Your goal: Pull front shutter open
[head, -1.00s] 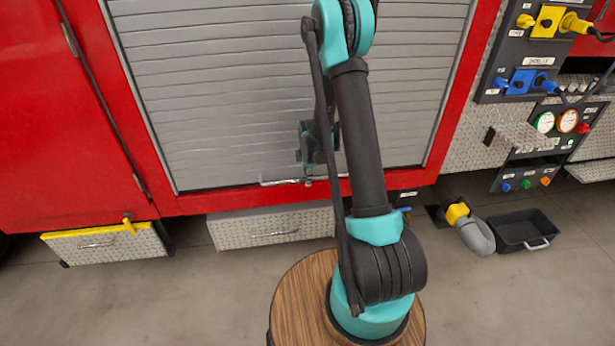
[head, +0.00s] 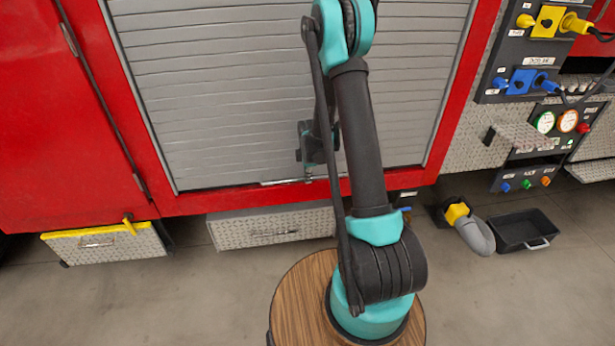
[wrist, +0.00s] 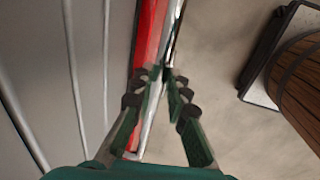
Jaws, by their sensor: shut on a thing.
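The front shutter (head: 230,110) is a grey slatted roller door in a red frame. It is down, with its lower edge near the bottom of the frame. A thin metal handle bar (head: 284,182) runs along that lower edge. My gripper (head: 308,177) is at the bar, partly hidden behind my arm in the head view. In the wrist view, the fingers of my gripper (wrist: 167,80) are closed around the pale bar (wrist: 153,118). The shutter's slats (wrist: 55,80) show to the left there. The bar's right part is mostly hidden by my arm in the head view.
A diamond-plate drawer (head: 275,227) and a yellow-edged step (head: 105,245) are below the truck body. A pump panel (head: 525,85) with gauges is at right, above a black tray (head: 522,230) and a grey hose fitting (head: 474,234). Open floor lies in front.

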